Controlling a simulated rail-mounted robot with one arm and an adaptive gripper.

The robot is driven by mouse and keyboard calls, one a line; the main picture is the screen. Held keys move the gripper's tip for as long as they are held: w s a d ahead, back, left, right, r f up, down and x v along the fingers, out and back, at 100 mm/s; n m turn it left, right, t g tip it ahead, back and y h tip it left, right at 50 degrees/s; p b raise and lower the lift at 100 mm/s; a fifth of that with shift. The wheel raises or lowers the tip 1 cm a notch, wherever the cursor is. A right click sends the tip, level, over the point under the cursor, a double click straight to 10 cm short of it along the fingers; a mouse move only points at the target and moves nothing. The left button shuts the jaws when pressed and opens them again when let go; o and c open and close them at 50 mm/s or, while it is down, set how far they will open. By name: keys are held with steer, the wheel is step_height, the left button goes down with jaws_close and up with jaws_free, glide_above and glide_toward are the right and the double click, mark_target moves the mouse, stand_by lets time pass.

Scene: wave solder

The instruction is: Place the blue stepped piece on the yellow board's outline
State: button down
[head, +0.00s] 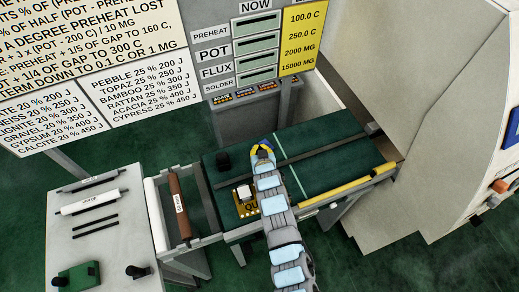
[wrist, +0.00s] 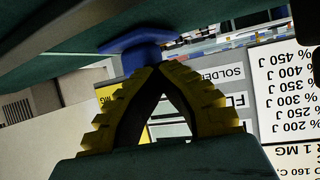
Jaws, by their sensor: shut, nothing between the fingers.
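My gripper (head: 262,150) is low over the dark green conveyor bed, beyond the yellow board. In the wrist view its yellow fingers (wrist: 157,70) meet at the tips with nothing between them. The blue stepped piece (wrist: 137,47) is just beyond the fingertips, against the green surface; whether they touch it I cannot tell. In the head view only a little blue shows around the gripper, and the piece is mostly hidden. The yellow board (head: 240,211) lies on the near part of the bed, with a white block (head: 243,193) on it. My arm covers its right side, and its outline is not clear.
A black knob-like object (head: 223,161) stands on the bed left of my gripper. A brown roller (head: 180,207) and a side table (head: 95,235) with rods are at left. A large machine housing (head: 420,110) is at right.

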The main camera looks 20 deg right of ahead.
steer(key=shift+r+p, duration=0.55)
steer(key=shift+r, duration=1)
steer(key=shift+f, duration=0.15)
steer(key=shift+f+b, duration=1.2)
steer(key=shift+f, duration=0.65)
steer(key=c, duration=1.4)
jaws_free()
steer(key=shift+c, duration=0.2)
steer(key=shift+s, duration=0.1)
steer(key=shift+v, duration=5.9)
